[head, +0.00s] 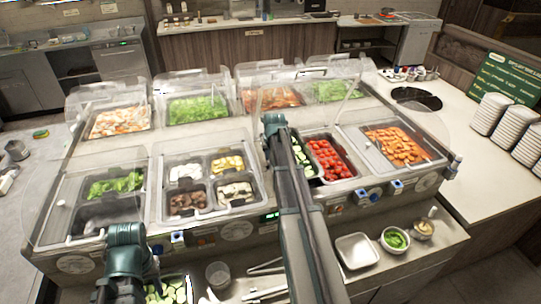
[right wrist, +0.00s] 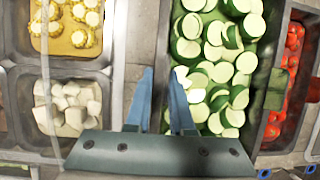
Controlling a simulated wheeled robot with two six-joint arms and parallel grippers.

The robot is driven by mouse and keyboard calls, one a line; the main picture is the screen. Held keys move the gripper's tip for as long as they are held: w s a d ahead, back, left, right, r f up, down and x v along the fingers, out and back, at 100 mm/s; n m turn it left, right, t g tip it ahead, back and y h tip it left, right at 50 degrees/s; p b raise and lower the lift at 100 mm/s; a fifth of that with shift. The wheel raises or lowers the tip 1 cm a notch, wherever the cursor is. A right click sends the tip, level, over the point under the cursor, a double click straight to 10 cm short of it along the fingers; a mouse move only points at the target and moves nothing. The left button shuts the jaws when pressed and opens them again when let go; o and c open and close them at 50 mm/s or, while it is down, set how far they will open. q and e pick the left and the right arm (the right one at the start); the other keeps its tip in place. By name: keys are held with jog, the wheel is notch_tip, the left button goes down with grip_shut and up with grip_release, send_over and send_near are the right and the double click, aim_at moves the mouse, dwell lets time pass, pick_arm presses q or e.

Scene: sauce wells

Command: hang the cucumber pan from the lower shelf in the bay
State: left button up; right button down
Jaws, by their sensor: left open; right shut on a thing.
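A pan of cucumber slices (head: 300,160) shows beside my right arm in the middle bay, left of the tomatoes; it fills the middle of the right wrist view (right wrist: 215,70). My right gripper (right wrist: 163,78) is shut on this pan's left rim. In the head view my arm hides that gripper and much of the pan. I cannot tell whether the pan hangs on the bay's edges or is held above them. More cucumber slices (head: 165,291) lie in a container on the lower shelf (head: 445,245). My left gripper (head: 150,270) is open at lower left, its fingers barely visible.
Left of the bay is a well of four small pans (head: 208,181). Right are tomatoes (head: 328,158) and a carrot pan (head: 395,145). Clear guards stand over the back row. An empty tray (head: 356,250), bowls of greens (head: 395,240) and tongs (head: 265,293) occupy the lower shelf.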

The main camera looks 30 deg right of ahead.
jog(key=shift+f+b, duration=2)
jog(key=shift+f, duration=0.3)
jog(key=shift+s+f, duration=0.1)
jog(key=shift+s, duration=0.05)
